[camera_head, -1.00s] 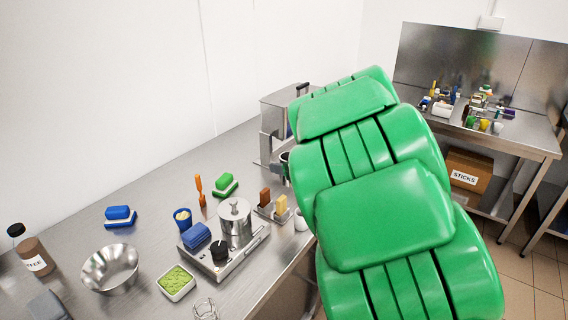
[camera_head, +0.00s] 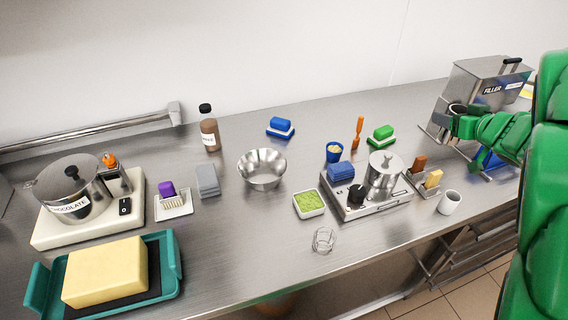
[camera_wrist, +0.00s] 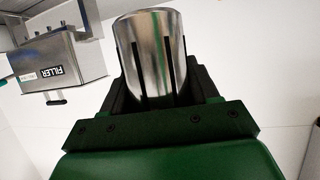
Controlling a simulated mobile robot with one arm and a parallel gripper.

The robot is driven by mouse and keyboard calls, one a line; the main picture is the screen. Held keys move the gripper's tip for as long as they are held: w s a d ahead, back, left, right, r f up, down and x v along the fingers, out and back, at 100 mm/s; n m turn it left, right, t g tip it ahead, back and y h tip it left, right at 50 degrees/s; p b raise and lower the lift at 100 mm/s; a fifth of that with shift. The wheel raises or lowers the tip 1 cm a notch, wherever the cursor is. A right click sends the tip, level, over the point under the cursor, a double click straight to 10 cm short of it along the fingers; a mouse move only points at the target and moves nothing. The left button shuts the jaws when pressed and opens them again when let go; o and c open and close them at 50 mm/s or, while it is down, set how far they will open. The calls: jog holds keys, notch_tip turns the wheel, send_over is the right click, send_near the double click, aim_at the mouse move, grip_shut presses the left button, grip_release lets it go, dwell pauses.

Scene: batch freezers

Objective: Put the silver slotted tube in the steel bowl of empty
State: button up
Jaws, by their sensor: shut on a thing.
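The silver slotted tube (camera_wrist: 152,50) fills the middle of the wrist view, a shiny metal cylinder with dark vertical slots. My gripper (camera_wrist: 163,88) is shut on it, with a dark finger on either side. In the head view my gripper (camera_head: 458,122) is at the far right, in front of the filler machine. The tube is small and hard to make out there. The steel bowl (camera_head: 262,170) stands on the counter left of centre, empty, well to the left of my gripper.
The filler (camera_head: 485,85) stands behind my gripper. Between gripper and bowl are a hotplate (camera_head: 375,205) with a steel pot (camera_head: 384,172), a blue cup (camera_head: 334,152), an orange spatula (camera_head: 358,130), a green brush (camera_head: 381,134) and a white dish (camera_head: 309,204). A glass (camera_head: 324,239) stands near the front edge.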

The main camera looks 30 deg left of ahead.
jog(key=s+a+r+n+g+y, duration=0.1)
jog(key=s+a+n+g+y, duration=0.25)
jog(key=a, duration=1.05)
jog(key=s+a+n+g+y, duration=0.2)
jog(key=s+a+n+g, duration=0.15)
jog(key=a, duration=1.05)
jog(key=s+a+f+n+g, duration=0.2)
jog(key=s+a+n+g, duration=0.4)
jog(key=s+a, duration=0.85)
jog(key=shift+w+a+f, duration=0.1)
jog(key=shift+f, duration=2.1)
jog(key=shift+w+a+f, duration=0.1)
jog(key=shift+a+f, duration=0.05)
jog(key=shift+f, duration=2.05)
jog(key=shift+w+a+f, duration=0.1)
jog(key=shift+f, duration=2.1)
jog(key=shift+f+m, duration=0.3)
jog(key=shift+f, duration=0.15)
jog(key=o, duration=1.1)
